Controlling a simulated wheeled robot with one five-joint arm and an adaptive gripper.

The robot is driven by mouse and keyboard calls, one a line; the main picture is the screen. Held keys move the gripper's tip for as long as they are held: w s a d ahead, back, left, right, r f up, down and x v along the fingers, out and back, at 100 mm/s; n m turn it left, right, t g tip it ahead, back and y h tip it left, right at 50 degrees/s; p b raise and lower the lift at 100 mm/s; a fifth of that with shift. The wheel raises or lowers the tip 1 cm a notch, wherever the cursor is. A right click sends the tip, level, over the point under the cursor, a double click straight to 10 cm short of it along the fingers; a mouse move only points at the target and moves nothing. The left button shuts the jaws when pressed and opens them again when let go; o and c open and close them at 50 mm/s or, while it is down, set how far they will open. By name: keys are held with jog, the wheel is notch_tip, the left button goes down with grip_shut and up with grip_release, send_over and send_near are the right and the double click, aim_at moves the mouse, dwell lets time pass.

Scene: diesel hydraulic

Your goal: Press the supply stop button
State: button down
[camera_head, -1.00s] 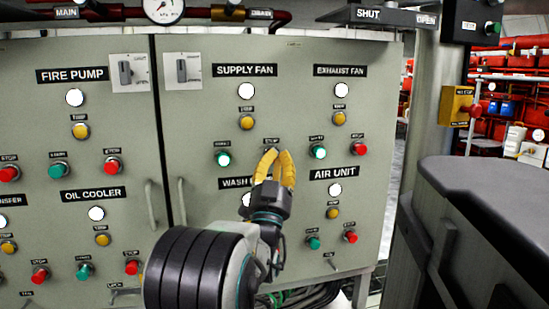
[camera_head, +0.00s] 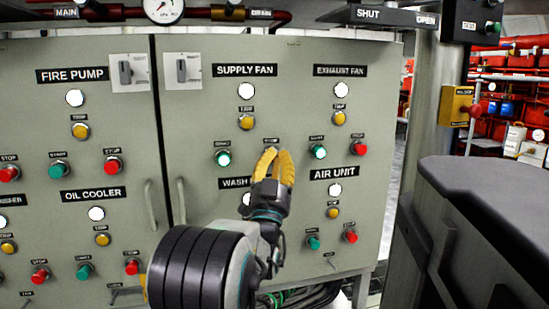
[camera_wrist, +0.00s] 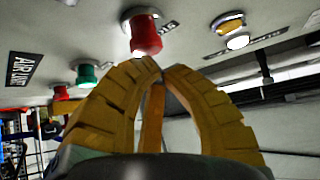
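The supply fan section is on the grey cabinet under the SUPPLY FAN label (camera_head: 245,71). Its green start button (camera_head: 222,157) shows left of my gripper (camera_head: 272,151). The red stop button is hidden behind my yellow fingers in the head view. In the wrist view a red button (camera_wrist: 145,35), which fits the supply stop button, stands just beyond my fingertips (camera_wrist: 158,68). The fingers are drawn together, with nothing seen held between them. I cannot tell whether the tips touch the button; it looks slightly apart.
The yellow supply button (camera_head: 247,122) is above my gripper. The exhaust fan's green start (camera_head: 318,151) and red stop (camera_head: 361,148) buttons are to the right. The AIR UNIT label (camera_head: 334,174) is at lower right. A dark console (camera_head: 490,185) stands on the right.

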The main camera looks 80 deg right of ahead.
jog(key=shift+w+d, duration=0.2)
jog(key=shift+d, duration=0.3)
dwell(0.6)
jog(key=shift+a, duration=0.2)
jog(key=shift+s+a, duration=0.25)
jog(key=shift+a, duration=0.45)
dwell(0.6)
dwell(0.5)
